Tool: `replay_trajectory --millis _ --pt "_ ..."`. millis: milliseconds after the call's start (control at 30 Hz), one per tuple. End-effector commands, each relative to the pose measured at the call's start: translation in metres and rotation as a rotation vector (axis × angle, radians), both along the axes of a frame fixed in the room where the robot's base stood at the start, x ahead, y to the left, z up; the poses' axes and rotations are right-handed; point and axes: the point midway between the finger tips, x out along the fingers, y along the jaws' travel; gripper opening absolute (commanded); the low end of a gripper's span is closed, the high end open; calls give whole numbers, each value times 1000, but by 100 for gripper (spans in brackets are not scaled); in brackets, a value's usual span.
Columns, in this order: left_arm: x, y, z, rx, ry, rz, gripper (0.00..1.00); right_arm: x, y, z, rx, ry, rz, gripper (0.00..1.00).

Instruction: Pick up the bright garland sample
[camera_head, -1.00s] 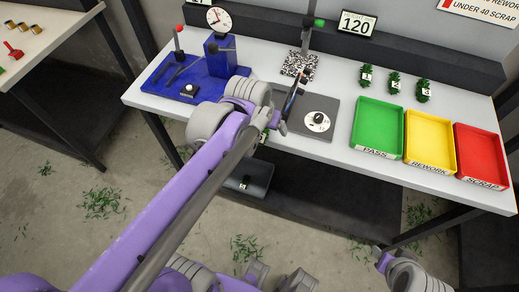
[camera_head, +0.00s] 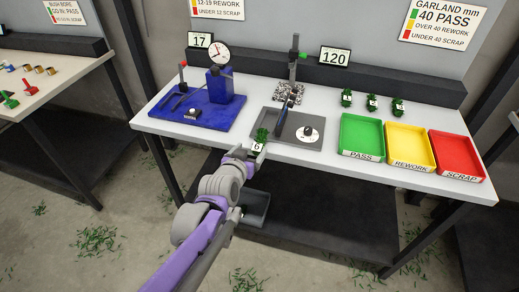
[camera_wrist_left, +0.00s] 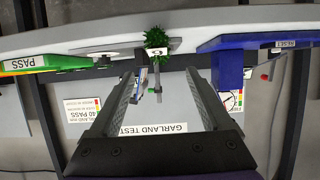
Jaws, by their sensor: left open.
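I cannot tell the exact gap to the sample. My right gripper is not in view.
The grey plate (camera_head: 262,121) with a white dial (camera_head: 307,134) lies right behind the sample. A blue fixture (camera_head: 215,115) stands left. Green (camera_head: 361,138), yellow (camera_head: 409,148) and red (camera_head: 457,156) trays sit right. Three darker tagged garlands (camera_head: 372,102) lie behind them.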

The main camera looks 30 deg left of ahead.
Motion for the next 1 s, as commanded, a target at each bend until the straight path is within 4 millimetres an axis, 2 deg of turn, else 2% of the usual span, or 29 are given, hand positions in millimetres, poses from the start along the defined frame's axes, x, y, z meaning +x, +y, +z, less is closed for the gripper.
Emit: replay_trajectory --millis 300,567,833,1000 --pt "39 9 -17 0 0 -1 82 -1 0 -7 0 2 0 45" --pt "54 11 -25 1 1 -2 82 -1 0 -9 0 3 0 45" --pt "86 17 -42 0 1 0 82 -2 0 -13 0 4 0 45" --pt "93 19 -45 -1 1 -1 82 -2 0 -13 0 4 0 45"
